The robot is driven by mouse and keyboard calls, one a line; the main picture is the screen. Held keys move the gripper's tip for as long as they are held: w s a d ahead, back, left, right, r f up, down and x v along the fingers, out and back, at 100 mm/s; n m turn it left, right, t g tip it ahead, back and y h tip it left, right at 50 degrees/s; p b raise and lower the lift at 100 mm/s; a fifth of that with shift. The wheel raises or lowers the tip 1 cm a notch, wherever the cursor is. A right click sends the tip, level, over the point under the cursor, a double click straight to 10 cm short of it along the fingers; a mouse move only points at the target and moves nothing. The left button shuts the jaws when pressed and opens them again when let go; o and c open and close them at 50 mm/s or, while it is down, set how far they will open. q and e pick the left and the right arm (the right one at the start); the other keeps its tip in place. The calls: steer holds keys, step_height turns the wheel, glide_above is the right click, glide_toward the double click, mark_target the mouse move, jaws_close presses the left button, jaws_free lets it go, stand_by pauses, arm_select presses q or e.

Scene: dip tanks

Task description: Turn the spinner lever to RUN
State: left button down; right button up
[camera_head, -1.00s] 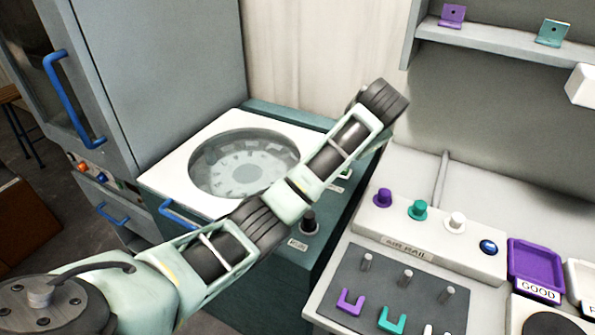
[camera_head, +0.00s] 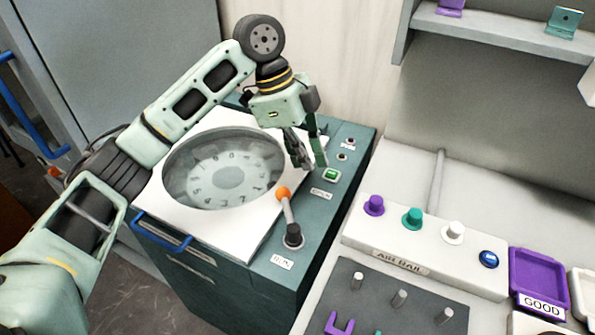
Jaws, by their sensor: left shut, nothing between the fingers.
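The spinner (camera_head: 250,245) is a dark teal cabinet with a white top and a round clear window over a numbered disc. Its lever (camera_head: 288,213) has an orange knob and stands on a dark round pivot. The knob end is up and slightly left of the pivot in the picture. One small label is below the pivot and another above right of the knob; I cannot read them surely. My left gripper (camera_head: 309,164) is shut and empty, pointing down above the panel, behind the knob and apart from it. My right gripper is out of view.
A lit green button (camera_head: 331,175) and small dark buttons are on the panel near the gripper. A blue handle (camera_head: 160,232) is on the spinner's front. To the right, a white AIR RAIL block (camera_head: 425,262) carries several knobs. A grey cabinet (camera_head: 120,55) stands at left.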

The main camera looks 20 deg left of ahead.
mark_target(288, 213)
arm_select(q)
steer(key=p+x, duration=0.1)
steer(key=x, duration=0.7)
steer(key=shift+d+f, duration=0.1)
steer(key=shift+f, duration=0.05)
steer(key=a, duration=0.1)
steer(key=a+f+p, duration=0.1)
steer(key=a, duration=0.1)
steer(key=shift+w+a+f+p, duration=0.1)
steer(key=shift+f+p, duration=0.2)
steer(key=shift+a+f, duration=0.1)
steer(key=shift+a, duration=0.15)
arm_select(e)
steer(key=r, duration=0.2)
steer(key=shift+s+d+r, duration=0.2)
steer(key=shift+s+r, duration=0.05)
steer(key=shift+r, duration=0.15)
arm_select(q)
steer(key=shift+d, duration=0.1)
steer(key=shift+a+n+p, duration=0.3)
steer(key=shift+n+p, duration=0.1)
steer(key=shift+p, duration=0.25)
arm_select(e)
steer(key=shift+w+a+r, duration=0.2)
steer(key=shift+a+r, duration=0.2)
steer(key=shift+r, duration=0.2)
